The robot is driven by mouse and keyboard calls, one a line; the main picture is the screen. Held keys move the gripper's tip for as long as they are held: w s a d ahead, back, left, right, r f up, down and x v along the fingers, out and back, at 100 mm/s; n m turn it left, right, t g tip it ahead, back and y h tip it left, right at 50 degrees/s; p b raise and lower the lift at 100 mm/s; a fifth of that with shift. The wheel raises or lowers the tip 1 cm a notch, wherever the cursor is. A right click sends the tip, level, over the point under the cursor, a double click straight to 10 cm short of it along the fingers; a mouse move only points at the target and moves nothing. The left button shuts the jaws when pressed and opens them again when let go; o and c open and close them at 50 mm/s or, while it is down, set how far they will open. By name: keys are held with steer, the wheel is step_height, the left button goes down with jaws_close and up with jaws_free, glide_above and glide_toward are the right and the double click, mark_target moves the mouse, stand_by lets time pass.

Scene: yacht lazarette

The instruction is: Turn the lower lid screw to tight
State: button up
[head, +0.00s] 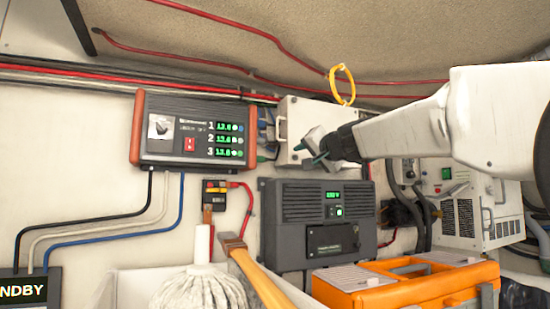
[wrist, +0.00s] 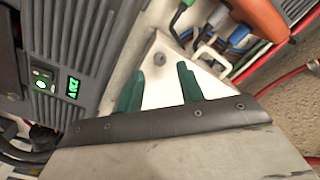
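A white box (head: 304,112) is on the wall in the head view, partly hidden by my arm. In the wrist view its pale lid (wrist: 158,88) tapers to a corner, with a grey round screw (wrist: 159,59) near that corner. This corner faces the grey unit, so it seems to be the lower screw. Its slot angle is too small to read. My gripper (head: 316,152) is in front of the box's lower part. In the wrist view my gripper (wrist: 160,86) has its two green fingers apart, with the screw just beyond the tips, between their lines. Nothing is held.
A grey unit (head: 319,206) with a green display sits just below the box. An orange-edged charger (head: 191,132) is to the left, with cables between. A yellow ring (head: 342,84) hangs above. An orange toolbox (head: 404,290) and a wooden handle (head: 258,273) stand in front below.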

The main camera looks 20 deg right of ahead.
mark_target(297, 157)
steer(key=shift+w, duration=1.65)
jaws_close()
